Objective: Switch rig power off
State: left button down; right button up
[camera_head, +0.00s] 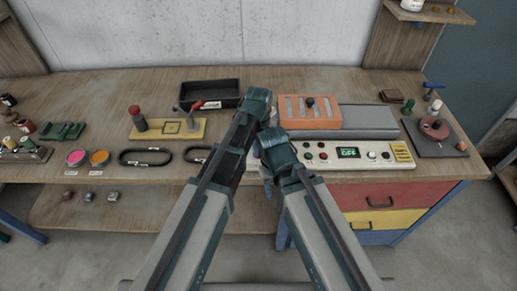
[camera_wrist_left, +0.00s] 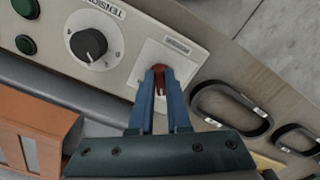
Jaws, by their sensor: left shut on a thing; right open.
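The rig's cream control panel (camera_head: 350,153) has a lit display (camera_head: 348,152) whose small green text seems to read OFF. In the left wrist view the panel (camera_wrist_left: 130,22) shows upside down, with a black TENSION knob (camera_wrist_left: 89,45) and a red switch (camera_wrist_left: 158,68) on a white plate. My left gripper (camera_wrist_left: 158,78) is shut on the red switch. The plate's label is too small to read. In the head view, my arms hide that end of the panel and the left fingers. My right arm ends low in front of the panel; its fingertips are hidden.
An orange slotted block (camera_head: 310,112) stands behind the panel. Black loops (camera_head: 145,157) lie to the left on the wooden bench. A black tray (camera_head: 210,92) and a yellow plate with a red-knobbed post (camera_head: 165,129) are farther left. A grey-based device (camera_head: 435,135) stands right.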

pick_arm(q)
jog(key=shift+n, duration=0.3)
jog(key=c, duration=0.9)
grip_release()
notch_tip(320, 180, up, 14)
jog(key=p, duration=1.4)
jog(key=shift+f, duration=0.1)
